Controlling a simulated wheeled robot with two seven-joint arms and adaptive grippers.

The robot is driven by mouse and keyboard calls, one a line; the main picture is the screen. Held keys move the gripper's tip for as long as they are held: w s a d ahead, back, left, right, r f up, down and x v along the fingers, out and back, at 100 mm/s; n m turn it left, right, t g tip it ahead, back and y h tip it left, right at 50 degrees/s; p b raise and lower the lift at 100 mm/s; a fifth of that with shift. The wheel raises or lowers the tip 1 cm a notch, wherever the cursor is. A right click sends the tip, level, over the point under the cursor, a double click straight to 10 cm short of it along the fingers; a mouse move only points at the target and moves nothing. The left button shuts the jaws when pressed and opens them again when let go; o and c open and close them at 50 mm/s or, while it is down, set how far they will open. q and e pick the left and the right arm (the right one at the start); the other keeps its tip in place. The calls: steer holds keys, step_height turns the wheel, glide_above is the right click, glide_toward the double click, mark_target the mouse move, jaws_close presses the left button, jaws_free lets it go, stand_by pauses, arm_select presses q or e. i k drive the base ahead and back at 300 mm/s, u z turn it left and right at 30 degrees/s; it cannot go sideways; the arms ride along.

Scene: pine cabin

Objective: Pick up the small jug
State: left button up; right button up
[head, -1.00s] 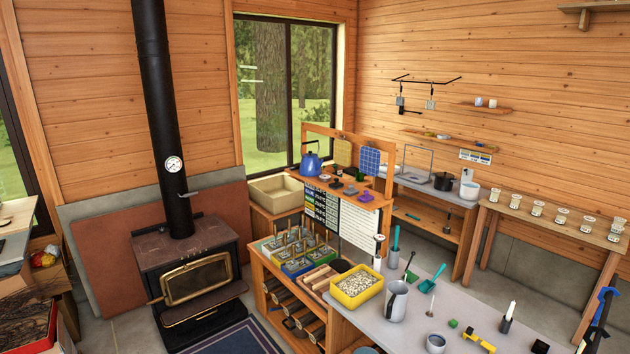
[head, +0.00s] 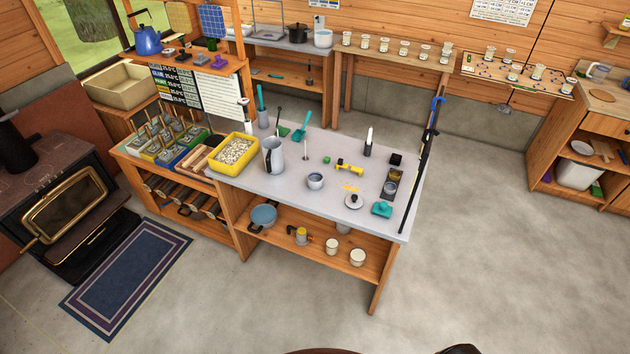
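A light grey jug (head: 273,156) stands upright on the grey-topped workbench (head: 330,202), just right of the yellow tray. It has a dark opening and is the most jug-like thing on this bench. A small clear vessel (head: 598,72) on the far right counter also looks like a jug, but it is too small to be sure. Neither of my grippers shows in the head view.
A yellow tray of pale pieces (head: 217,167) stands left of the jug, and a small grey cup (head: 315,181) to its right. A long black-and-blue bar (head: 421,160) rises at the bench's right edge. Floor (head: 240,290) in front is clear.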

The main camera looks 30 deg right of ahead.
mark_target(272, 147)
steer(key=u, duration=0.4)
steer(key=i, duration=0.85)
steer(key=z, duration=0.15)
